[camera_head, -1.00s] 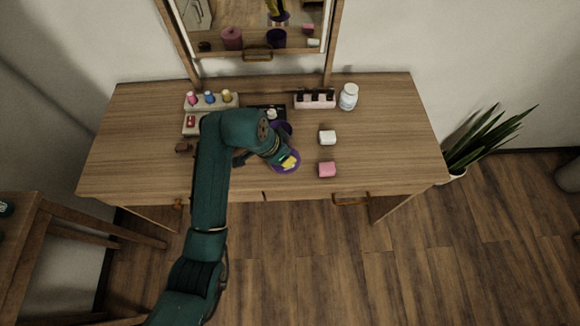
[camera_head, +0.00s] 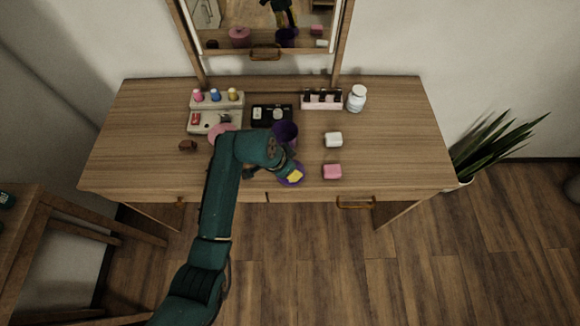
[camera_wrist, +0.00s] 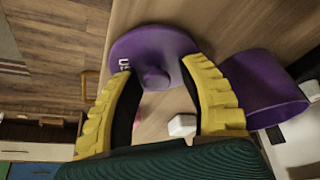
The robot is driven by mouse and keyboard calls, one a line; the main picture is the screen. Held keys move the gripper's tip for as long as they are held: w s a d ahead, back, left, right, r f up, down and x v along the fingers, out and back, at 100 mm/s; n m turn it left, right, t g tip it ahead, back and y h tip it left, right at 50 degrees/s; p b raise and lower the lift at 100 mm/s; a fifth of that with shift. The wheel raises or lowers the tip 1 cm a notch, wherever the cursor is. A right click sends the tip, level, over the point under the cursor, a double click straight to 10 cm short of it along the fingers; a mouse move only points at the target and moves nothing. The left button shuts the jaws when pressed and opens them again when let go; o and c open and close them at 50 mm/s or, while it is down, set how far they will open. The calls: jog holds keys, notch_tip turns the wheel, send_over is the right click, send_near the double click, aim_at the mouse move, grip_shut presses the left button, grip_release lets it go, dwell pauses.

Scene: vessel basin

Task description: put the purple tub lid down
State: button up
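The purple tub lid (camera_head: 284,181) is at the table's front, below the tub in the head view, partly hidden by my gripper. In the wrist view the lid (camera_wrist: 180,43) shows its round face, with a central knob and pale lettering. It appears to lie on the tabletop near the front edge. My gripper (camera_head: 295,176) is over it. In the wrist view my gripper's yellow fingers (camera_wrist: 157,72) are spread on either side of the knob, with a gap visible. The purple tub (camera_head: 285,131) stands open behind the lid; it also shows at right in the wrist view (camera_wrist: 258,85).
A white block (camera_head: 333,139) and a pink block (camera_head: 332,172) are right of the lid. A black palette (camera_head: 272,115), bottle rack (camera_head: 216,101) and white bottle (camera_head: 357,98) stand at the back. A pink round container (camera_head: 218,131) is partly behind my arm. The table's right side is clear.

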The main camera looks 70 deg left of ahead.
jog(key=p+v, duration=0.2)
jog(key=v, duration=1)
jog(key=shift+r+p, duration=0.15)
jog(key=shift+p, duration=0.2)
jog(key=w+d+r+m+t+y, duration=0.15)
jog(key=w+d+r+t, duration=0.25)
jog(key=w+d+r, duration=0.55)
jog(key=w+d+r+m+t+y, duration=0.15)
jog(key=w+d+r+t, duration=0.35)
jog(key=w+r, duration=0.6)
jog(key=s+d+r+t+h, duration=0.1)
jog(key=d+r+t, duration=0.2)
jog(key=d+r, duration=0.3)
jog(key=s+d+r+m+t+h, duration=0.1)
jog(key=d+r+t+h, duration=0.1)
jog(key=d+r, duration=0.5)
jog(key=s+d+r+t+h, duration=0.2)
jog(key=d+r+t, duration=0.2)
jog(key=d, duration=0.9)
notch_tip(320, 180, up, 2)
jog(key=shift+r, duration=0.2)
jog(key=shift+d, duration=0.1)
